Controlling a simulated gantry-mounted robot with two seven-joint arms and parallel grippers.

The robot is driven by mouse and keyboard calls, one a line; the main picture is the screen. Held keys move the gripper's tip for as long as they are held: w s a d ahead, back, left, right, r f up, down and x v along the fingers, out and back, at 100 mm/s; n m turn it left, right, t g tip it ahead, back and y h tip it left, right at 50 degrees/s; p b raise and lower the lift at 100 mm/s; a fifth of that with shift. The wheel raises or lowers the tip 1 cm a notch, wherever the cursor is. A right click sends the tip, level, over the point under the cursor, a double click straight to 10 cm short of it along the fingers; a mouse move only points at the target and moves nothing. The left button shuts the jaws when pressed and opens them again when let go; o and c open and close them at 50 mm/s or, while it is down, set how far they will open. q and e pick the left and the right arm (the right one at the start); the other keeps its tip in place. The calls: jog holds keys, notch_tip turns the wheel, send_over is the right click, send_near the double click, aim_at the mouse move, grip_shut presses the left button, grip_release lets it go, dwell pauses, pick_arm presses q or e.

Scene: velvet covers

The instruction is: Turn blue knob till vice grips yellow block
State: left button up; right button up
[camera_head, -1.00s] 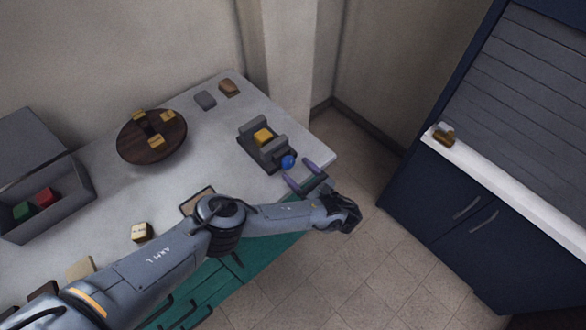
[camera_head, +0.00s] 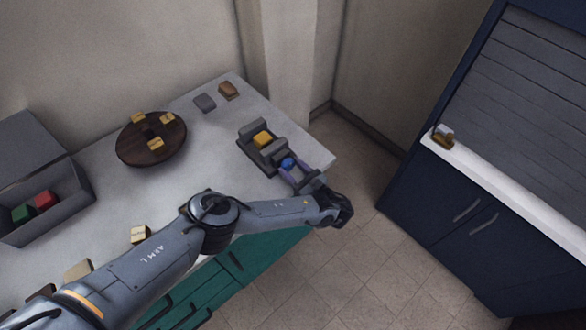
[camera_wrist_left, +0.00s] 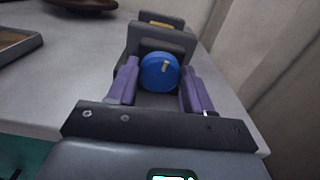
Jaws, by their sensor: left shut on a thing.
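The grey vice (camera_head: 254,150) stands near the right end of the table, with the yellow block (camera_head: 263,138) between its jaws. The blue knob (camera_head: 288,164) is on the vice's near end. My left gripper (camera_head: 292,171) is at the knob, its purple fingers on either side and shut on it. In the left wrist view the blue knob (camera_wrist_left: 160,72) sits between the fingers, with a pale mark on its face. The vice (camera_wrist_left: 143,40) and a bit of the yellow block (camera_wrist_left: 160,24) show behind it. My right gripper is not in view.
The white table (camera_head: 215,135) also holds a round wooden board (camera_head: 125,150) with small wooden blocks, a grey box (camera_head: 75,205) with red and green blocks, and two small blocks at the back. Floor lies right of the table.

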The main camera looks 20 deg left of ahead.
pick_arm(q)
jog(key=shift+m, duration=0.3)
jog(key=shift+m+p, duration=0.45)
jog(key=shift+m, duration=0.75)
jog(key=m, duration=0.3)
jog(key=shift+w+d+m, duration=0.1)
jog(key=shift+m, duration=0.3)
jog(key=m, duration=0.2)
jog(key=shift+m, duration=0.4)
jog(key=m, duration=0.3)
jog(key=shift+f+b, duration=0.1)
jog(key=shift+b, duration=0.3)
jog(key=shift+m, duration=1.8)
